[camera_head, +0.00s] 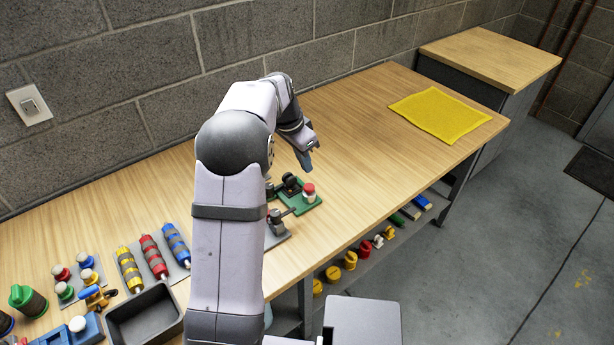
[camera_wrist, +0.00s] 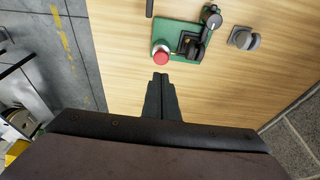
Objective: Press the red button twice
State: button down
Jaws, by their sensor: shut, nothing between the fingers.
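The red button (camera_head: 309,190) is a red cap on a pale base, standing upright on a green board (camera_head: 316,206) on the workbench. In the wrist view the red button (camera_wrist: 161,55) sits near the left end of the green board (camera_wrist: 189,35), just beyond my fingertips in the picture. My gripper (camera_head: 308,165) is shut and empty, pointing down above the bench near the button. In the wrist view my gripper (camera_wrist: 161,77) shows its two fingers closed together. The fingertips appear apart from the button; the exact height gap is hard to judge.
A black lever switch (camera_wrist: 193,46) shares the green board with the button. A grey knob (camera_wrist: 243,39) stands beside the board. Coloured cylinders (camera_head: 152,256) and a dark tray (camera_head: 145,315) lie at the left. A yellow cloth (camera_head: 440,115) lies at the right; bench around it is clear.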

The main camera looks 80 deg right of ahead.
aim_at(309, 187)
jog(key=x, duration=0.2)
jog(key=p+x, duration=0.1)
jog(key=x, duration=0.3)
jog(key=shift+w+a+f, duration=0.2)
jog(key=shift+w+a, duration=0.1)
jog(key=shift+a, duration=0.05)
jog(key=shift+f+b, duration=0.65)
jog(key=shift+f, duration=0.4)
jog(key=shift+a+r, duration=0.1)
jog(key=shift+r+p, duration=0.45)
jog(key=shift+p, duration=0.05)
notch_tip(309, 187, up, 4)
jog(key=p, duration=0.2)
jog(key=shift+p, duration=0.35)
jog(key=b+v, duration=0.3)
jog(key=v, duration=0.6)
jog(key=shift+w+r, duration=0.15)
